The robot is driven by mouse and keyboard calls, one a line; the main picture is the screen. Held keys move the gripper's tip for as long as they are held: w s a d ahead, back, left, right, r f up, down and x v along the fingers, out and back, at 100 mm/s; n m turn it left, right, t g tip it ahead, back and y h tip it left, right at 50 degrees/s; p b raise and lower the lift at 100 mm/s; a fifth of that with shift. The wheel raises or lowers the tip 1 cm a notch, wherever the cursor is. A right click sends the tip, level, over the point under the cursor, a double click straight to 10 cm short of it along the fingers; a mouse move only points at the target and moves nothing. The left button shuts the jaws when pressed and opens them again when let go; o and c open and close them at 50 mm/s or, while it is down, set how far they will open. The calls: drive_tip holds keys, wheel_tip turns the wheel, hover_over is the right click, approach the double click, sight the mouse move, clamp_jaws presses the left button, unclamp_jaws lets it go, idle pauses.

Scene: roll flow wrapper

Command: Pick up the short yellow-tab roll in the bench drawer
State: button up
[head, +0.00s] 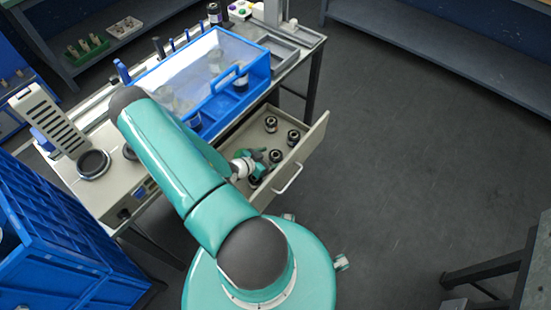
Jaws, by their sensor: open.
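The bench drawer (312,146) is pulled open below the bench top. Several small dark rolls with pale centres lie in it. One roll (270,123) is near the back, another roll (293,136) is by the front panel, and a third roll (275,156) is right beside my gripper. A further roll (255,181) is partly covered by my gripper. My gripper (267,161) is over the drawer, open, with its jaws among the nearer rolls. I cannot make out a yellow tab or compare roll lengths at this size.
A blue machine with a clear cover (185,75) stands on the bench behind the drawer. A blue crate (60,235) is at the left. A grey shelf (440,45) runs along the back right. The floor (400,170) right of the drawer is clear.

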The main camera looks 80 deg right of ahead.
drive_tip(key=x, duration=0.2)
drive_tip(key=shift+s+d+f, duration=0.1)
drive_tip(key=shift+d+f, duration=0.05)
drive_tip(key=shift+d, duration=0.1)
drive_tip(key=shift+c, duration=0.4)
drive_tip(key=c, duration=1.1)
drive_tip(key=shift+o, duration=0.2)
